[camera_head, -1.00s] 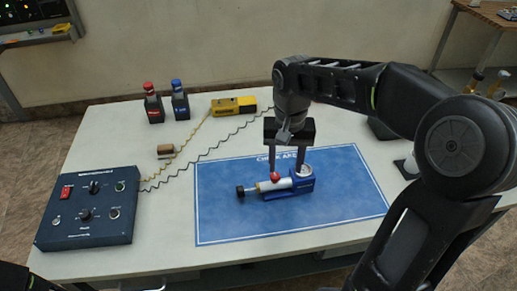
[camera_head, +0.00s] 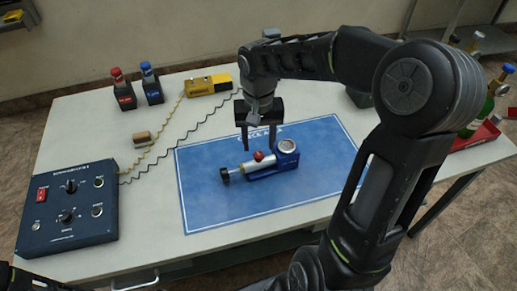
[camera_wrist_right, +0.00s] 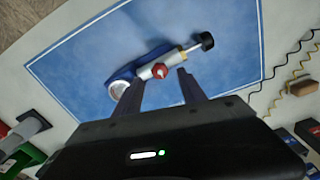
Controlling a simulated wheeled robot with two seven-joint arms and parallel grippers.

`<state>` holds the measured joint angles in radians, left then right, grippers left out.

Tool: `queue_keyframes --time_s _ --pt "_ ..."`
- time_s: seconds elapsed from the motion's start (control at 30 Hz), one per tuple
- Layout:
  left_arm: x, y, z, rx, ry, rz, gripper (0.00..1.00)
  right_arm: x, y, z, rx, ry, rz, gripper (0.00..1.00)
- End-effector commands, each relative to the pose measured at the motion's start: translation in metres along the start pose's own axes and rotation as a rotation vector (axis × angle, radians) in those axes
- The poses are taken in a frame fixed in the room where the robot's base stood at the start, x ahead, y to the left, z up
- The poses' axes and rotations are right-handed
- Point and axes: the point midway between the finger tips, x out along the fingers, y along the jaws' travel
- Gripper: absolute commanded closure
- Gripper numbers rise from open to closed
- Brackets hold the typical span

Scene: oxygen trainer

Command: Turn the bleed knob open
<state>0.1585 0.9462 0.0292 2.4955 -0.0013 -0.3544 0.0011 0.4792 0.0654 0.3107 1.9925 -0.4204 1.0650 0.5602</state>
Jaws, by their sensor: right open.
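A blue and silver hand pump (camera_head: 262,170) with a round gauge lies on the blue mat (camera_head: 210,200). Its red knob (camera_head: 258,156) sits on top of the silver barrel, and a black end knob is at its left. The red knob (camera_wrist_right: 160,71) also shows in the right wrist view, in line with the gap between the fingers. My right gripper (camera_head: 258,145) is open and empty, with its fingers pointing down, and appears just above or behind the red knob. I cannot tell whether it touches.
A dark control box (camera_head: 70,208) stands at the left of the table. Red- and blue-capped bottles (camera_head: 123,92) and a yellow meter (camera_head: 210,84) stand at the back. A small brown block (camera_head: 141,138) lies near the coiled cords. A red tray (camera_head: 478,137) with bottles is at right.

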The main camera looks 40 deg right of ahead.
Motion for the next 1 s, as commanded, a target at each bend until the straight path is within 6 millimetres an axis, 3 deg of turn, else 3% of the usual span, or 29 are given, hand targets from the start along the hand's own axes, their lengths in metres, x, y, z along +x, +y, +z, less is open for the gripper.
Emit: queue_keyframes --time_s 0.23,0.57,1.0 --pt "-0.002 0.001 0.0 0.0 0.0 0.0 1.0 0.033 0.0 0.001 0.0 -0.002 0.001 0.52" --pt "-0.002 0.001 0.0 0.0 0.0 0.0 1.0 0.038 0.0 0.0 0.0 0.0 0.0 0.52" --pt "-0.002 0.001 0.0 0.0 0.0 0.0 1.0 0.038 0.0 0.0 0.0 0.001 0.0 0.86"
